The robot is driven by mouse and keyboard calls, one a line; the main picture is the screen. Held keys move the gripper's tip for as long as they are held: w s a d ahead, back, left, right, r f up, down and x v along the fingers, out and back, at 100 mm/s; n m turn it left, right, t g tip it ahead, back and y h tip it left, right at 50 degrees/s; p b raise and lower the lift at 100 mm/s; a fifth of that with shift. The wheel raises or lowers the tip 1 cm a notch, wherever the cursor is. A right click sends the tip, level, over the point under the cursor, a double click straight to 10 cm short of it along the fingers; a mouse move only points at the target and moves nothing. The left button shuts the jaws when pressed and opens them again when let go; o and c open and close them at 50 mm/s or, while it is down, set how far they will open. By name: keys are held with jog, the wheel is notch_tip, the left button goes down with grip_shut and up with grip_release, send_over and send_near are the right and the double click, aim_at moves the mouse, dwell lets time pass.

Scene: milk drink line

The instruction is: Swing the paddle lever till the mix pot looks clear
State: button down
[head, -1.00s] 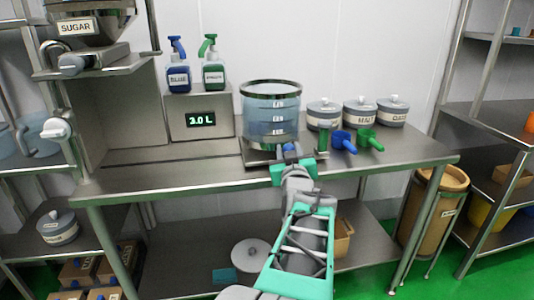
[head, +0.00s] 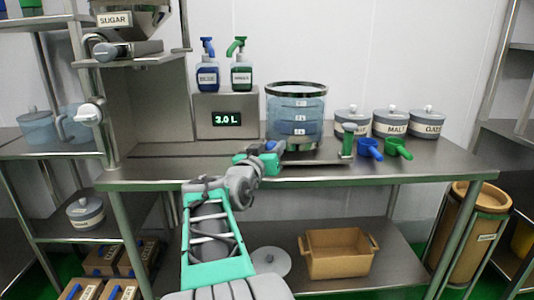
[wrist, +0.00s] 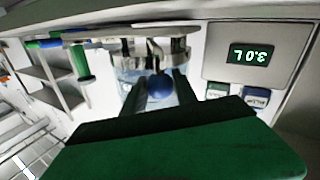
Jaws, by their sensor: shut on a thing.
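The mix pot (head: 296,117) is a clear cylinder with a dark rim and pale blue contents. It stands on a flat metal base on the steel table. The wrist view shows part of the pot (wrist: 130,74) behind the fingers. The paddle lever ends in a blue knob (wrist: 160,87), which sits between the two dark fingers. My gripper (head: 268,150) is shut on this knob at the pot's lower left front. The lever's rod is mostly hidden by my gripper.
A grey box with a green "3.0 L" display (head: 220,119) stands left of the pot, carrying two pump bottles. A green upright handle (head: 348,140), blue scoop (head: 370,148) and green scoop (head: 398,148) are to the right, before lidded jars (head: 390,123).

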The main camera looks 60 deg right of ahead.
jog(key=shift+w, duration=0.45)
jog(key=c, duration=1.3)
grip_release()
jog(key=shift+f, duration=0.1)
jog(key=a, duration=0.5)
jog(key=s+a, duration=0.1)
jog(key=a, duration=0.1)
jog(key=shift+s+a+p, duration=0.1)
jog(key=shift+a+p, duration=0.2)
jog(key=shift+a, duration=0.05)
